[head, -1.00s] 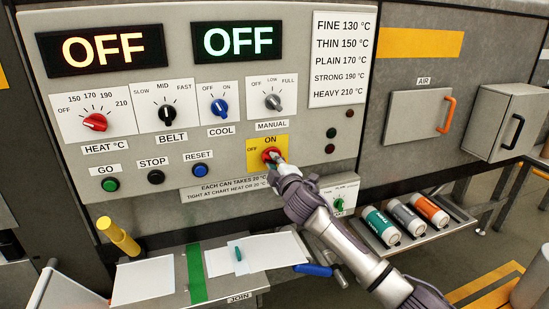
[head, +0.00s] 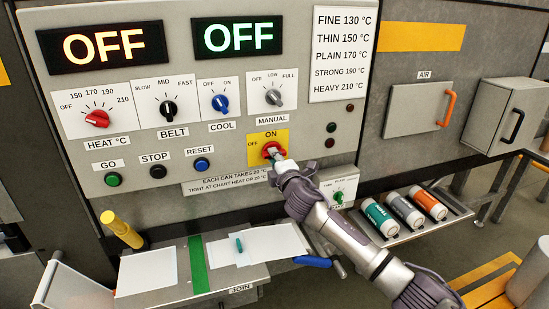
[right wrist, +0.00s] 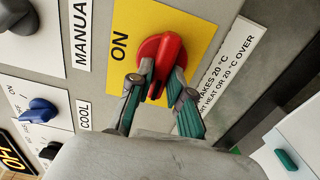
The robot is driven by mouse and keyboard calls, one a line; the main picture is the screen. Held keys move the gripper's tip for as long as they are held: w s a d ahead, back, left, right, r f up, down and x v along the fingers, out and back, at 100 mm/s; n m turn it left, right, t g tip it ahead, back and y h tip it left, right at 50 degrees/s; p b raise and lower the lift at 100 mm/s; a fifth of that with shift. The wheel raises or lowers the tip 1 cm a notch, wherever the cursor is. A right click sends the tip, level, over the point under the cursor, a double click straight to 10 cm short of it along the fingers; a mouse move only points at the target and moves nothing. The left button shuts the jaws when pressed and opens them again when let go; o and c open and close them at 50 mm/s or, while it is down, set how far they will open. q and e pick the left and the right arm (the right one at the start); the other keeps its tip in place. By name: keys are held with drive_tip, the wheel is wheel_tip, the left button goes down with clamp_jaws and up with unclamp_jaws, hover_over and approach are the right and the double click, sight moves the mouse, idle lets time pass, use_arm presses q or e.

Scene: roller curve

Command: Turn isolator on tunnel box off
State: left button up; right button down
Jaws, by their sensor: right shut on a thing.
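The isolator is a red rotary handle (head: 271,150) on a yellow plate (head: 283,135), marked ON at the top and OFF at the left. My right gripper (head: 276,158) is at it from below right. In the right wrist view my green-padded fingers (right wrist: 160,95) are shut on the red handle (right wrist: 165,55), one on each side. ON on the yellow plate (right wrist: 133,25) is readable there; OFF is hidden. I cannot tell exactly which mark the handle points to. My left gripper is not in view.
Knobs for heat (head: 97,118), belt, cool and manual sit above. The go (head: 112,179), stop and reset buttons are at the left. Both displays (head: 236,37) read OFF. A shelf with papers (head: 148,272) and a tray of cans (head: 405,214) lie below.

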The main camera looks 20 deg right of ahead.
drive_tip(key=shift+f, duration=0.1)
drive_tip(key=c, duration=1.1)
unclamp_jaws()
drive_tip(key=s, duration=1.2)
drive_tip(key=shift+d, duration=0.15)
